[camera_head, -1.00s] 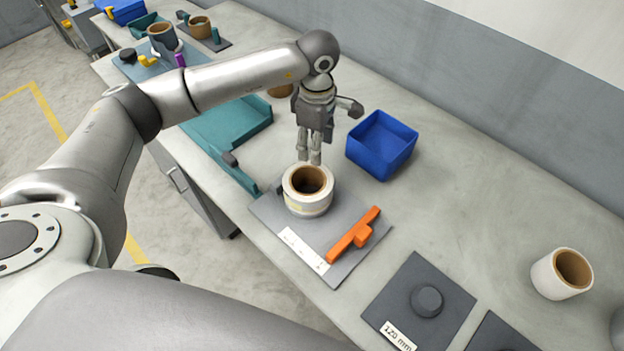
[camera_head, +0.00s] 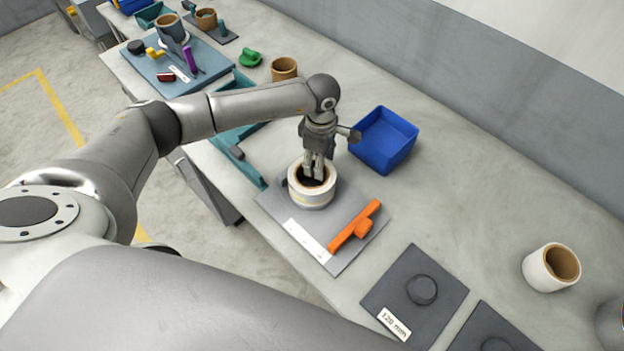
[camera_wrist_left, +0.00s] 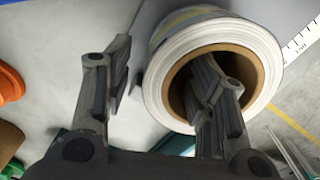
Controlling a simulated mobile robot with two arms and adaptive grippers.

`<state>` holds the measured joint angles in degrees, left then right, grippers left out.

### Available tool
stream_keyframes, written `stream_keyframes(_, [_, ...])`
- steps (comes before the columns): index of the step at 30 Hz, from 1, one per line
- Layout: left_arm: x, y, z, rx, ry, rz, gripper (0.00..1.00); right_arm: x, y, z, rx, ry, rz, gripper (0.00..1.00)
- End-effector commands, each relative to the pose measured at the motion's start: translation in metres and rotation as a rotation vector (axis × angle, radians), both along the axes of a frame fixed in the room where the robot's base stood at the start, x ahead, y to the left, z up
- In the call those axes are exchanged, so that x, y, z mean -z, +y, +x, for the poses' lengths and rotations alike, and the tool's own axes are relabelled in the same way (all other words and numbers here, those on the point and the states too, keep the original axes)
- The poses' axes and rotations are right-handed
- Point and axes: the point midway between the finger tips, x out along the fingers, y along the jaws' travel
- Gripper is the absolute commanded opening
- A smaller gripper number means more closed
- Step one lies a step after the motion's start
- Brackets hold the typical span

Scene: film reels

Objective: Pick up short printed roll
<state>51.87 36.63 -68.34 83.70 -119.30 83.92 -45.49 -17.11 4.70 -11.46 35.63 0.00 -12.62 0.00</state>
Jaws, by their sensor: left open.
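The short white roll (camera_head: 312,200) with a faint yellowish print stands upright on a grey mat (camera_head: 345,212) and has a brown core. It also shows in the left wrist view (camera_wrist_left: 220,33). My left gripper (camera_head: 316,174) is above it, pointing down and open. In the left wrist view, one finger of the gripper (camera_wrist_left: 165,88) reaches into the core and the other is outside the roll, with the roll's wall between them. I cannot tell whether either finger touches the wall. My right gripper is not in view.
An orange tool (camera_head: 355,230) lies on the mat beside the roll. A blue bin (camera_head: 383,142) stands behind it. Another white roll (camera_head: 541,270) stands at the right, near a grey 120 mm plate (camera_head: 397,285). A teal tray (camera_head: 247,165) lies left, partly behind my arm.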

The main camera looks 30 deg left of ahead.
Motion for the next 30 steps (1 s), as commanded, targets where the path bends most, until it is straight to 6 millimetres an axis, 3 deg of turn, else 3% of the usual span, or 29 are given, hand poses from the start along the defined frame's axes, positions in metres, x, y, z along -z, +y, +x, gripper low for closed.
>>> stream_keyframes(2, [0.0, 0.0, 0.0, 0.0, 0.0, 0.0, 0.43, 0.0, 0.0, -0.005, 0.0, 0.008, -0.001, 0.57])
stream_keyframes(12, [-0.001, 0.0, 0.0, 0.0, -0.001, 0.0, 0.0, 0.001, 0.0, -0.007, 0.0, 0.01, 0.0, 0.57])
stream_keyframes(23, [-0.004, 0.0, 0.002, -0.001, -0.004, -0.001, 0.0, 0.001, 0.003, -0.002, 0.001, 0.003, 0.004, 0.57])
stream_keyframes(30, [-0.036, 0.001, 0.003, 0.0, -0.009, 0.0, 0.0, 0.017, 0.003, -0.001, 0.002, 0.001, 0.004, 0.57])
